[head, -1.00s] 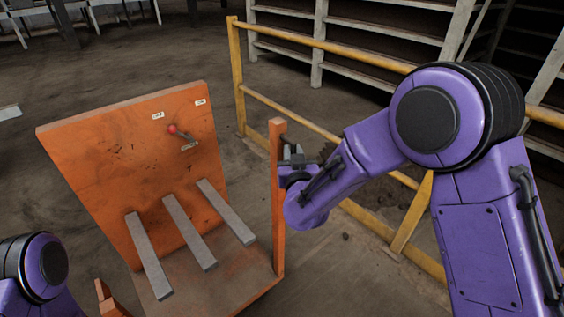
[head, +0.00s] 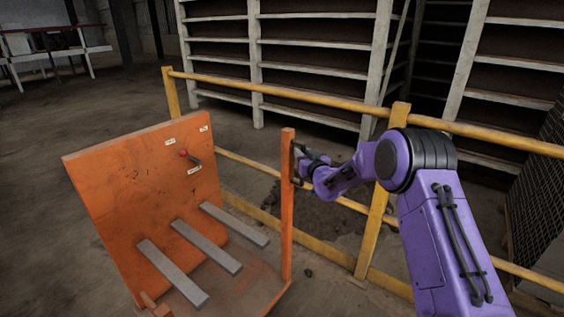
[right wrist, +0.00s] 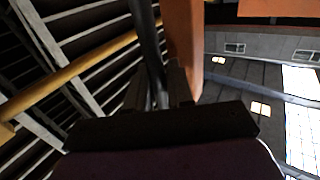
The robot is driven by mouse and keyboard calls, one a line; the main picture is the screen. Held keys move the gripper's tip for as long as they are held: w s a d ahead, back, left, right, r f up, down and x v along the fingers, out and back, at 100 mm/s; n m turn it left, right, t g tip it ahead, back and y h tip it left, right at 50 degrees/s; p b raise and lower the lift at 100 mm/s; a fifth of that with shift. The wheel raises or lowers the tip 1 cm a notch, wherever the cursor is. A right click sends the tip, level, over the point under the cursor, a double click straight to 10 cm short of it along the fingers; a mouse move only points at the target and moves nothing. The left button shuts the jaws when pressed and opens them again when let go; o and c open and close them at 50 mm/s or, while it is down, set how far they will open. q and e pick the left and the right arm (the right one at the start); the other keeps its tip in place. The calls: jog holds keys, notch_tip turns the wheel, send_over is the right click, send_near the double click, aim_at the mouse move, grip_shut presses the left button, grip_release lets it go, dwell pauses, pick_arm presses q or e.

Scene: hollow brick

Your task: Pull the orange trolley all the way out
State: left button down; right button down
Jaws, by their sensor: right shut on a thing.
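The orange trolley (head: 125,185) stands at the left in the head view, with an upright back panel, several grey bars over its base and a red-knobbed lever on the panel. An orange post (head: 287,220) rises at its right side. My right gripper (head: 298,160) is at the upper part of this post and shut on a dark handle there. In the right wrist view the dark bar of the handle (right wrist: 150,45) runs between the fingers, beside the orange post (right wrist: 185,45). My left gripper is out of view.
A yellow railing (head: 340,120) runs behind the trolley and to its right, close to my right arm. Pale shelving racks (head: 320,65) stand behind the railing. The dirt floor (head: 50,130) is open at the left. A mesh panel (head: 540,190) stands at the far right.

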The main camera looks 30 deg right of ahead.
jog(key=shift+w+d, duration=0.35)
jog(key=shift+d, duration=0.45)
jog(key=c, duration=1.2)
grip_release()
jog(key=b+v, duration=0.1)
jog(key=v, duration=0.9)
jog(key=shift+s+a, duration=0.15)
jog(key=shift+s, duration=0.1)
